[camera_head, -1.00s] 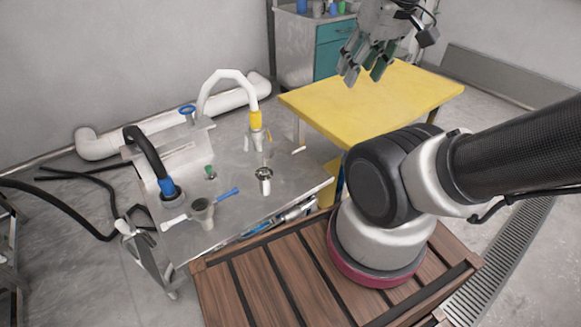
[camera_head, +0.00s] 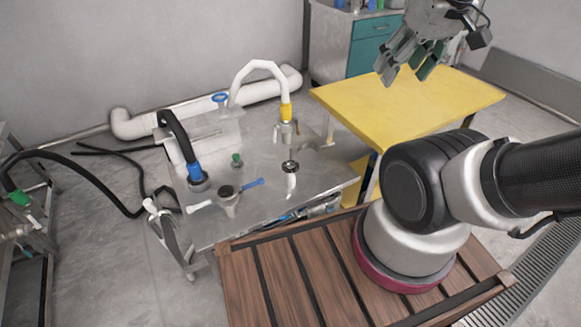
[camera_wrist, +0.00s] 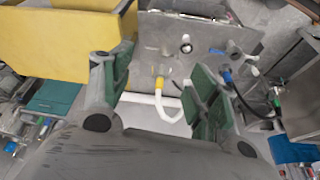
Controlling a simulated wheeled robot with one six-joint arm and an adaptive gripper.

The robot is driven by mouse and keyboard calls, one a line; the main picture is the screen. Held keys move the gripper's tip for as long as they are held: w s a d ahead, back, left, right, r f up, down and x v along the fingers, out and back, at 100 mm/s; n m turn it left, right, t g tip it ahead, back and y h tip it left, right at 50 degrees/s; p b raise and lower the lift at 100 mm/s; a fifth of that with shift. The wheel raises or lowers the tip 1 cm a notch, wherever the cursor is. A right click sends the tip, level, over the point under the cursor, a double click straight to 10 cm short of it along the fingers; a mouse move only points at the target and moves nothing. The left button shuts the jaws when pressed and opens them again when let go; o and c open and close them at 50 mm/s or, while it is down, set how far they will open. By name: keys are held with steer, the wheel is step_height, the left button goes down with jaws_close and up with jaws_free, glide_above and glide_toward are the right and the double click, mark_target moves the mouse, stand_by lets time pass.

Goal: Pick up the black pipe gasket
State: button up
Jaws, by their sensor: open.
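My gripper (camera_head: 403,72) is open and empty, high up in front of the yellow table in the head view. Its two green-padded fingers stand apart in the wrist view (camera_wrist: 160,92). No loose black gasket can be made out for certain. A small dark ring (camera_head: 290,166) sits around a shiny metal fitting on the steel sink bench (camera_head: 262,204); it also shows as a dark ring in the wrist view (camera_wrist: 186,47). A grey valve body with a dark round top (camera_head: 226,191) and blue handle is nearby on the bench. My gripper is well away from both.
A white curved pipe with a yellow collar (camera_head: 286,110) rises from the bench. A black hose with a blue collar (camera_head: 195,172) stands at its left. The yellow table (camera_head: 400,108) is behind right. A slatted wooden platform (camera_head: 290,275) lies in front.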

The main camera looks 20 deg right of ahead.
steer(key=shift+o, duration=0.4)
steer(key=w+a+f+n+g, duration=0.1)
steer(key=w+a+f+g, duration=0.4)
steer(key=f, duration=0.5)
steer(key=shift+w, duration=0.45)
steer(key=m, duration=1.5)
glide_above(288, 166)
steer(key=shift+t, duration=0.3)
steer(key=f, duration=2)
steer(key=shift+s+f, duration=0.35)
steer(key=shift+f, duration=0.05)
steer(key=shift+w+m, duration=0.15)
steer(key=shift+m, duration=0.55)
steer(key=shift+f, duration=0.15)
steer(key=shift+m, duration=0.3)
steer(key=f, duration=0.7)
steer(key=shift+w+f, duration=0.25)
steer(key=shift+w, duration=0.05)
steer(key=shift+f, duration=0.2)
